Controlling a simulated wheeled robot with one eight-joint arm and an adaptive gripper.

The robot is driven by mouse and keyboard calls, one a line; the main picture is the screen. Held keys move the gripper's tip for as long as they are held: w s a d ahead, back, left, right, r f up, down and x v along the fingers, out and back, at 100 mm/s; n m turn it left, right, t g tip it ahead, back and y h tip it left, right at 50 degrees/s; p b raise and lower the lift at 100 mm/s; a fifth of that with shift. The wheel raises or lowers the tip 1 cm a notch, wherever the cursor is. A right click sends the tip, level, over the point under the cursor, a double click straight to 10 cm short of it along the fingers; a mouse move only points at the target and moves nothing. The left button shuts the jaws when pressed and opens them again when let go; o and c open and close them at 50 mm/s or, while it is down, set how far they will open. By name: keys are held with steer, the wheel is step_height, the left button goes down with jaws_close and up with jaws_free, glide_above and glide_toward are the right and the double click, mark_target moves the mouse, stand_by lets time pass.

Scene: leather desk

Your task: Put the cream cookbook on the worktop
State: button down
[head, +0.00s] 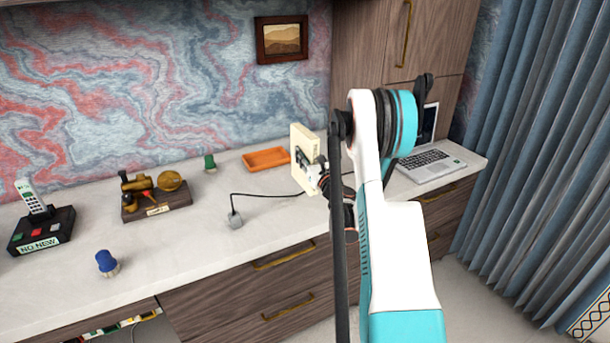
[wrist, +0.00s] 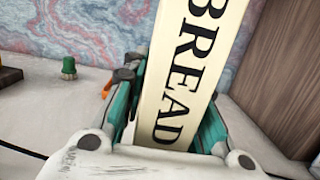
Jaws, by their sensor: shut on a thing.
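The cream cookbook (head: 304,158) is upright and slightly tilted above the white worktop (head: 190,246). Its spine reads "BREAD" in the wrist view (wrist: 188,75). My gripper (head: 318,172) is shut on the cookbook. In the wrist view the teal fingers (wrist: 168,125) sit on either side of its lower spine. My arm covers part of the worktop to the right of the book. I cannot tell whether the book's lower edge touches the worktop.
An orange tray (head: 266,159) lies left of the book. A laptop (head: 430,160) stands to the right. A grey object with a black cord (head: 236,219), a green piece (head: 210,162), a brass ornament (head: 154,194), a blue-capped piece (head: 107,263) and a phone (head: 40,218) stand leftward. The worktop's front middle is clear.

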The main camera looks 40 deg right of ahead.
steer(key=shift+f+b, duration=1)
steer(key=shift+f, duration=1.95)
steer(key=shift+r, duration=0.1)
steer(key=c, duration=1.3)
jaws_free()
